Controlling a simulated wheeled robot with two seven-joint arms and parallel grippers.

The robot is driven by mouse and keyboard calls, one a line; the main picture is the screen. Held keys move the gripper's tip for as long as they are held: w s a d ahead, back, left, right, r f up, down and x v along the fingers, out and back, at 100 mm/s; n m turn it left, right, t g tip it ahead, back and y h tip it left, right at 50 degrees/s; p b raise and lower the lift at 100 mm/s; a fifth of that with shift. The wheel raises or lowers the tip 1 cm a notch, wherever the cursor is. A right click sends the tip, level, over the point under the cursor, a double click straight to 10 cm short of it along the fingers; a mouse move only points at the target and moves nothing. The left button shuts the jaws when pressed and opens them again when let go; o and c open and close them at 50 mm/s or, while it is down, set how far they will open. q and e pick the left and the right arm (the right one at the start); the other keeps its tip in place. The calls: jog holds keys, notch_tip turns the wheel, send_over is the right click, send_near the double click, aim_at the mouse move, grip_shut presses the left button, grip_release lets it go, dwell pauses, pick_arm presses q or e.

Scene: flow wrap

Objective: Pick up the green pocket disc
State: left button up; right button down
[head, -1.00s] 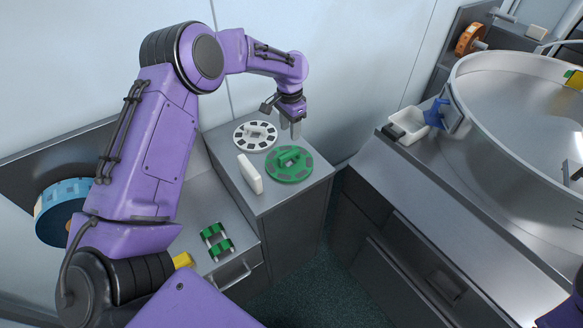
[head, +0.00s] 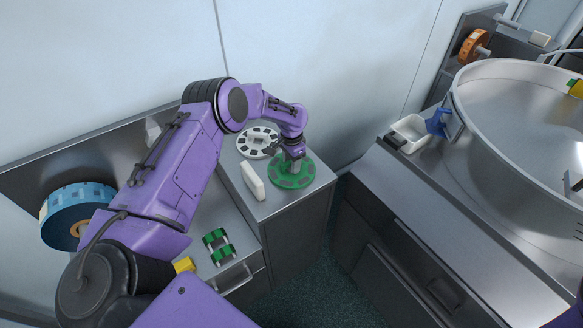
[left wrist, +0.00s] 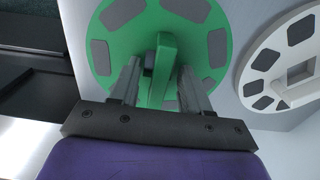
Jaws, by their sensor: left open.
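The green pocket disc (head: 278,182) lies flat on the grey cabinet top in the head view, with grey pockets around its rim. It also shows in the left wrist view (left wrist: 112,20), with a raised green handle bar (left wrist: 163,62) at its middle. My left gripper (head: 295,165) is over the disc, pointing down. In the left wrist view my left gripper (left wrist: 158,75) is open, with one finger on each side of the handle. I cannot tell whether the fingers touch it. The gripper hides part of the disc in the head view.
A white pocket disc (head: 252,150) lies just behind the green one and shows in the left wrist view (left wrist: 270,75). A green-ended part (head: 218,246) sits on a lower surface. A large steel bowl (head: 520,140) is at right.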

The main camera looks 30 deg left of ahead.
pick_arm(q)
grip_shut()
jog(key=shift+r, duration=0.1)
